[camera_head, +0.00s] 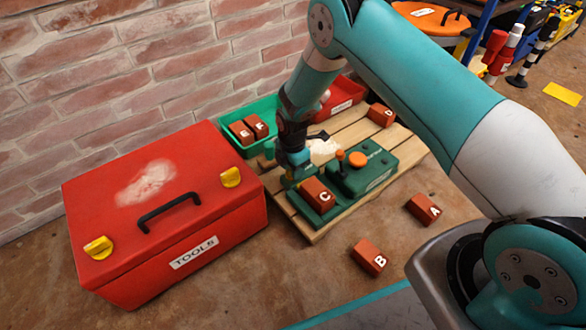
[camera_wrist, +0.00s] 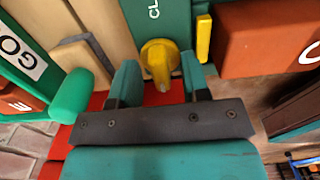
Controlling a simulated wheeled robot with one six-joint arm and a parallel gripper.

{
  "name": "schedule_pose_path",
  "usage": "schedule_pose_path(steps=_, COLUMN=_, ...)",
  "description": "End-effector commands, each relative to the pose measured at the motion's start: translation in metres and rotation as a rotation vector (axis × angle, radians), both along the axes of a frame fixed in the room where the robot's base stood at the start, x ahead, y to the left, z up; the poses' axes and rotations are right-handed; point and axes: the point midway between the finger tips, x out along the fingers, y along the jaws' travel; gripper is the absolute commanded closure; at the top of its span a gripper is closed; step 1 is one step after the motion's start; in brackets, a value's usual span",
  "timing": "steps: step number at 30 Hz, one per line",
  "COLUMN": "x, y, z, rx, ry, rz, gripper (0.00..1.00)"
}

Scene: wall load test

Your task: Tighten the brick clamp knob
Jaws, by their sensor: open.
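In the wrist view, a yellow knob (camera_wrist: 160,55) sits on a green clamp body (camera_wrist: 145,15) with partly visible white lettering. My gripper (camera_wrist: 161,75) is open, its two fingers on either side of the knob's lower end, with gaps visible; contact cannot be told. A brick marked C (camera_wrist: 270,38) lies to the right of the clamp. In the head view, brick C (camera_head: 317,195) rests on the green clamp (camera_head: 321,218), and my gripper (camera_head: 291,181) points down at its left end. The knob is mostly hidden there by my gripper.
A red toolbox (camera_head: 165,215) stands close left of my gripper. A green device with an orange knob (camera_head: 357,159) is beside the clamp on a wooden pallet (camera_head: 405,155). Bricks A (camera_head: 424,209) and B (camera_head: 368,257) lie on the floor. Green (camera_head: 240,148) and red bins stand behind.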

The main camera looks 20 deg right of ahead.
Motion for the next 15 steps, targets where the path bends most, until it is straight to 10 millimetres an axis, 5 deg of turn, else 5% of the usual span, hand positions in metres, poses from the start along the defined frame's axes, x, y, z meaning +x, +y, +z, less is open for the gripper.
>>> schedule_pose_path(steps=4, x=0.0000, y=0.0001, z=0.0004, rx=0.000, ry=0.000, rz=0.000, gripper=0.62)
schedule_pose_path(steps=9, x=0.0000, y=0.0001, z=0.0005, rx=0.000, ry=0.000, rz=0.000, gripper=1.00)
schedule_pose_path(steps=15, x=0.0001, y=0.0001, z=0.0009, rx=0.000, ry=0.000, rz=-0.004, gripper=1.00)
